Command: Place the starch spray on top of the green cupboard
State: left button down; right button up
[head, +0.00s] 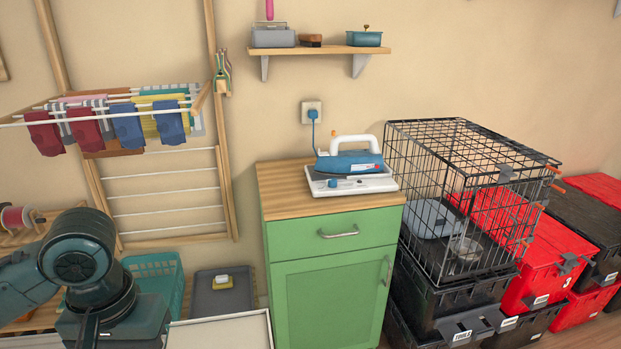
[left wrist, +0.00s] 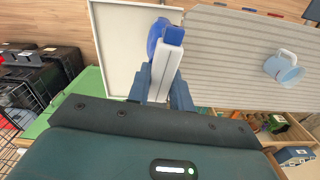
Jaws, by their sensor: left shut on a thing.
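The green cupboard (head: 335,285) stands in the middle of the head view, with a wooden top (head: 290,197). An iron (head: 350,160) rests on its base on the right part of that top; the left and front part is bare. My left gripper (left wrist: 164,88) is shut on the starch spray (left wrist: 164,72), a white bottle with a blue cap, in the left wrist view. The cupboard's green side (left wrist: 75,103) shows at the left there. In the head view my left arm is at lower left, left of the cupboard; the spray does not show. My right gripper is not in view.
A black wire cage (head: 465,195) on stacked totes stands close right of the cupboard. A wall shelf (head: 320,50) hangs above. A white tray (left wrist: 115,55) and a striped board (left wrist: 240,60) with a pale blue cup (left wrist: 284,67) lie near the gripper.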

aim_at(279, 204)
jog(key=i+l, duration=0.1)
jog(key=l, duration=0.25)
jog(key=i+l, duration=0.1)
jog(key=l, duration=0.25)
jog(key=i+l+z, duration=0.15)
jog(key=i+l, duration=0.4)
jog(key=i, duration=0.65)
jog(key=z, duration=0.05)
